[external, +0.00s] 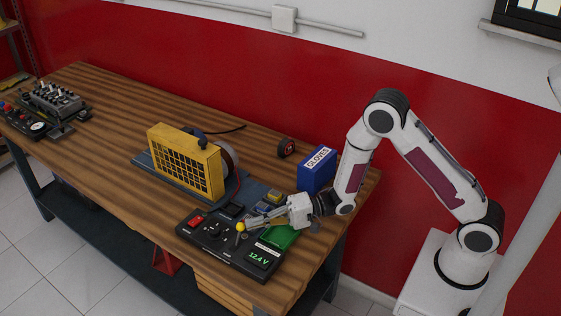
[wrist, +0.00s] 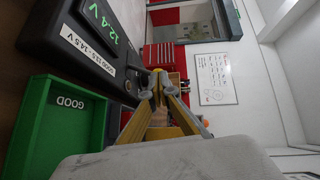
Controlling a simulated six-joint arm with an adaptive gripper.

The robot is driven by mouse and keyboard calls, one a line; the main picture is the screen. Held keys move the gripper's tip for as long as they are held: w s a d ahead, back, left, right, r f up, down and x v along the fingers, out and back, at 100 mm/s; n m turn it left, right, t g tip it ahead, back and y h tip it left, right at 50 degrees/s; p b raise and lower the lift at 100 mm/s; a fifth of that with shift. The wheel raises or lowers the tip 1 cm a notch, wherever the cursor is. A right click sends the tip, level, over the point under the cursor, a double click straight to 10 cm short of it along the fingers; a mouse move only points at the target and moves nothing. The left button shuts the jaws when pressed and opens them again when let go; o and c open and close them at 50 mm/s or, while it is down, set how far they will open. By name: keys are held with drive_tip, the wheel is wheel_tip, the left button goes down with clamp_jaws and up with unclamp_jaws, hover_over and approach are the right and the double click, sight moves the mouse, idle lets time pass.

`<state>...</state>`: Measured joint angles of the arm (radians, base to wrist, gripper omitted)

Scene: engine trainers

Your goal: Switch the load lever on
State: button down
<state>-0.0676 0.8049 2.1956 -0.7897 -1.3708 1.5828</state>
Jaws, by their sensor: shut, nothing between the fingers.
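The load lever (external: 240,228) shows in the external view as a yellow ball knob on a short stem, standing on the black control panel (external: 213,242). My gripper (external: 250,222) reaches in low from the right, its fingertips right beside the knob. I cannot tell whether they touch it.
A green tray (external: 280,238), marked GOOD in the wrist view (wrist: 68,128), lies under my wrist. A blue gloves box (external: 317,170) stands behind my gripper. A yellow caged unit (external: 185,162) stands behind the panel. The table's left middle (external: 100,140) is clear.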

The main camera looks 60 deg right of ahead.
drive_tip(key=shift+a+r+n+h, duration=0.3)
drive_tip(key=shift+a+n, duration=0.05)
drive_tip(key=shift+n, duration=0.05)
idle(0.4)
drive_tip(key=shift+a+r+n+g+h, duration=0.5)
drive_tip(key=shift+a+h, duration=0.1)
drive_tip(key=shift+a, duration=0.1)
drive_tip(key=shift+a+r+n+g+h, duration=0.2)
drive_tip(key=shift+a+n+h, duration=0.2)
drive_tip(key=shift+a+h, duration=0.2)
drive_tip(key=shift+a+r+n+g+h, duration=0.1)
drive_tip(key=shift+a+n+g+h, duration=0.1)
drive_tip(key=shift+a+n+h, duration=0.3)
drive_tip(key=shift+a+h, duration=0.3)
drive_tip(key=shift+a, duration=0.05)
drive_tip(key=shift+f, duration=0.1)
drive_tip(key=shift+d, duration=0.1)
drive_tip(key=shift+r, duration=0.8)
